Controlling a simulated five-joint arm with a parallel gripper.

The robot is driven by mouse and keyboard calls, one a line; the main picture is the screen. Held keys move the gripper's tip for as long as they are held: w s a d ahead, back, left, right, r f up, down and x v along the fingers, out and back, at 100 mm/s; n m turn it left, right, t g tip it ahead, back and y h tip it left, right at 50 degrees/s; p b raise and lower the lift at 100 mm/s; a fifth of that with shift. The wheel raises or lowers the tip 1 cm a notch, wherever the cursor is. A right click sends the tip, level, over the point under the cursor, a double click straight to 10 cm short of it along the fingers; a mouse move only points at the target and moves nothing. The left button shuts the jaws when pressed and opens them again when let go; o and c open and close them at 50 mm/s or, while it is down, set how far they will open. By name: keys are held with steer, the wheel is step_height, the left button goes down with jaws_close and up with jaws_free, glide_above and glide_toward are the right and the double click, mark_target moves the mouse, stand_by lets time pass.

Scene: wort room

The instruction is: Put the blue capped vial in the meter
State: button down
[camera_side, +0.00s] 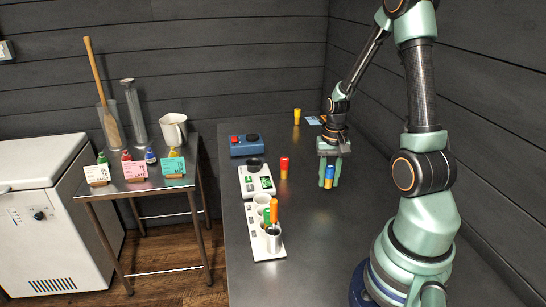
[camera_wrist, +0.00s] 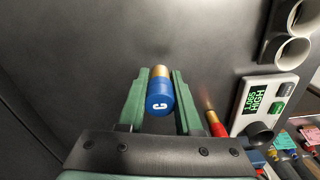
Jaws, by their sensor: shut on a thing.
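The blue capped vial (camera_side: 329,171) has an amber body and is held between the fingers of my gripper (camera_side: 329,184), which is shut on it. In the wrist view the vial (camera_wrist: 160,92) lies between the two green fingers, its blue cap with a white letter toward the camera. It is hard to tell whether it touches the bench. The meter (camera_side: 247,186) is a white box with a green display and a dark round well (camera_side: 255,164), left of my gripper. In the wrist view the meter (camera_wrist: 288,84) is at the right, its display reading HIGH.
A red capped vial (camera_side: 284,165) stands between my gripper and the meter. A yellow capped vial (camera_side: 297,116) stands farther back. A blue box (camera_side: 245,150) is behind the meter. A white holder (camera_side: 258,247) with tools and a cup is in front. The bench right of the meter is mostly clear.

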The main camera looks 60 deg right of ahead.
mark_target(330, 166)
steer(key=shift+f, duration=2.1)
steer(key=shift+f, duration=0.15)
steer(key=c, duration=0.6)
jaws_free()
step_height(330, 166, up, 12)
steer(key=shift+r, duration=0.1)
steer(key=w+a+r+n+t+h, duration=0.1)
steer(key=w+a+r+n+t, duration=0.1)
steer(key=w+a+r+n, duration=0.2)
steer(key=a+r+n, duration=0.1)
steer(key=a+r, duration=0.2)
steer(key=a, duration=0.4)
steer(key=shift+w+r+t, duration=0.25)
steer(key=shift+r+t, duration=0.05)
steer(key=shift+o, duration=0.5)
steer(key=s+a+r+n+t+y, duration=0.1)
steer(key=a+r+n+t, duration=0.2)
steer(key=a, duration=0.8)
steer(key=r+n, duration=0.2)
steer(key=n, duration=0.1)
steer(key=shift+a, duration=0.2)
